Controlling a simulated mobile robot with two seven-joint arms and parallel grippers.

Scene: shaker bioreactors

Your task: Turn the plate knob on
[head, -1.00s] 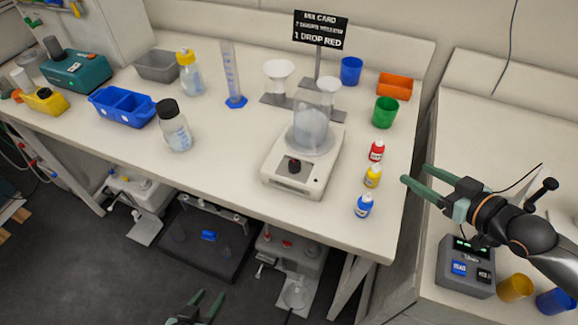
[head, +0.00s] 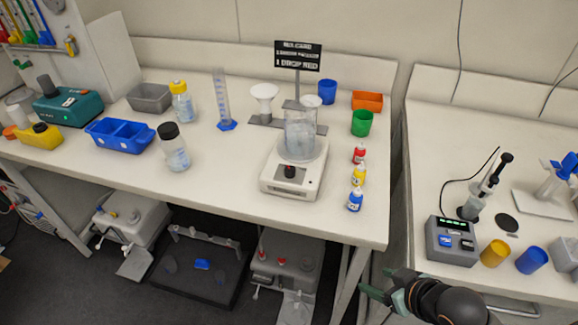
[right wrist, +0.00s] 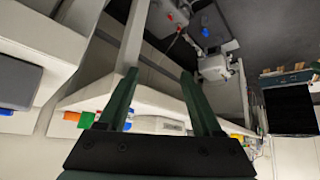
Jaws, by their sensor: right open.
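The white stirring plate (head: 272,186) stands on the bench in the head view. Its dark knob (head: 290,171) with a red mark is on the front face. A clear beaker (head: 300,135) with pale contents stands on top of the plate. My right gripper (head: 375,281) is open and empty, low in front of the bench's right corner and well apart from the knob. Its two green fingers are spread in the right wrist view (right wrist: 158,75), with nothing between them. The knob cannot be made out there. My left gripper is out of view.
Red (head: 359,153), yellow (head: 358,175) and blue (head: 354,199) dropper bottles stand right of the plate. A dark-capped bottle (head: 174,150) stands to its left. The bench front before the plate is clear. A side bench (head: 440,190) lies right, across a gap.

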